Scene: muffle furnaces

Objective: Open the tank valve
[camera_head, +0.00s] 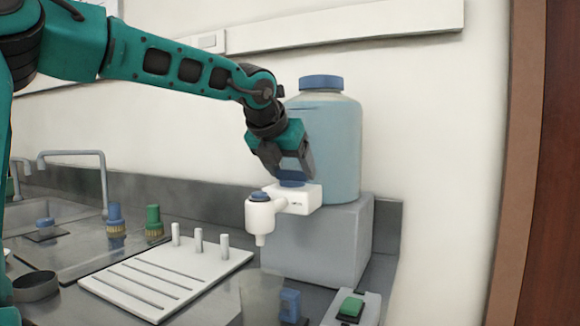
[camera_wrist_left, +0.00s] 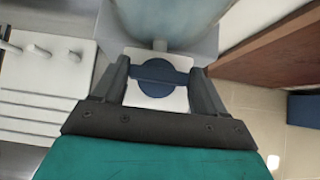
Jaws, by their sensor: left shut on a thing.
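The tank (camera_head: 338,140) is a pale blue container with a blue cap, standing on a grey block. At its lower front is a white valve body (camera_head: 300,200) with a spout pointing down. The blue round valve knob (camera_wrist_left: 158,78) sits on top of the white body, with a raised bar across it. My left gripper (camera_head: 292,172) reaches down over the valve from above. In the left wrist view its two fingers (camera_wrist_left: 160,82) stand on either side of the knob, shut on it. In the head view the gripper partly hides the knob. My right gripper is not in view.
A white rack (camera_head: 165,285) with several pegs lies on the counter left of the valve. The grey block (camera_head: 335,245) bears the tank. A device with a green button (camera_head: 351,307) is at the front right. A sink with a tap (camera_head: 103,185) is at the left.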

